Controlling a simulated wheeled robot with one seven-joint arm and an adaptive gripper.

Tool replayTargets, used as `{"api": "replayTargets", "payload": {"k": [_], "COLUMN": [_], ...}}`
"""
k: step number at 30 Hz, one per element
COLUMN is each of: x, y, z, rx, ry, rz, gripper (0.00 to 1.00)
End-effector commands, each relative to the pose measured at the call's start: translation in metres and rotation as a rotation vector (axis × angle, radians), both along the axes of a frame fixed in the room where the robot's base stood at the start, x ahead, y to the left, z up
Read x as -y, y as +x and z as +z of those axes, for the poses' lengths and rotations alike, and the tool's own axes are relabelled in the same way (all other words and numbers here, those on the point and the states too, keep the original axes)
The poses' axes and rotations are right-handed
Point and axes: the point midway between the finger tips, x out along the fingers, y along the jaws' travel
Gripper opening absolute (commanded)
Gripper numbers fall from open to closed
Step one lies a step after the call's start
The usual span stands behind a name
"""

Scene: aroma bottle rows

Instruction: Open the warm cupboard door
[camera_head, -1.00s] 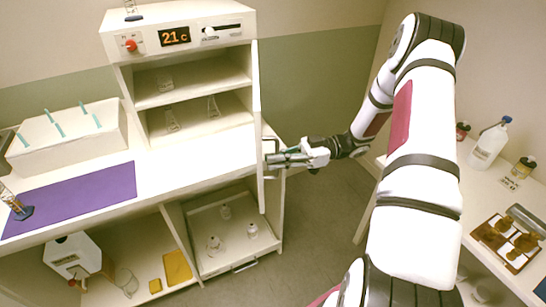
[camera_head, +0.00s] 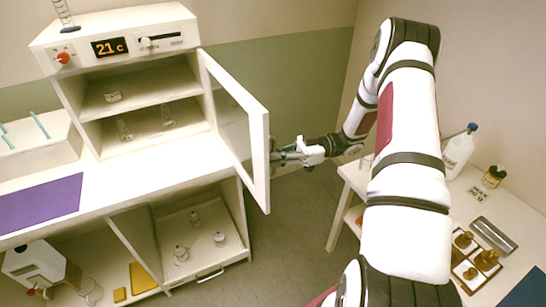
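The warm cupboard (camera_head: 124,72) is white, with a 21 c display, and stands on the bench at the left. Its door (camera_head: 262,130), a white frame around a clear pane, stands wide open, swung out to the right from the right side of the cupboard. My gripper (camera_head: 284,154) is at the outer face of the door near its free edge, at mid-height. Its fingers appear closed on the door handle (camera_head: 272,147), which is mostly hidden by the door edge and the fingers.
Small glassware stands on the cupboard's shelves (camera_head: 150,96). Below the bench, a tray (camera_head: 203,268) holds several small bottles. A purple mat (camera_head: 40,205) lies on the bench. A side table (camera_head: 455,205) at the right holds a white bottle (camera_head: 457,152) and a tray. Floor (camera_head: 300,225) between them is clear.

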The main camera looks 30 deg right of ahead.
Motion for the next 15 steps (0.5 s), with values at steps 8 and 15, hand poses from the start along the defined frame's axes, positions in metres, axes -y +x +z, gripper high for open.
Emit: {"api": "replayTargets", "payload": {"k": [8,15], "x": [0.0001,0.0001], "y": [-0.0018,-0.0012], "z": [0.0004,0.0001], "rx": [-0.004,-0.002], "ry": [0.002,0.000], "rz": [0.002,0.001], "gripper": [0.00,0.18]}}
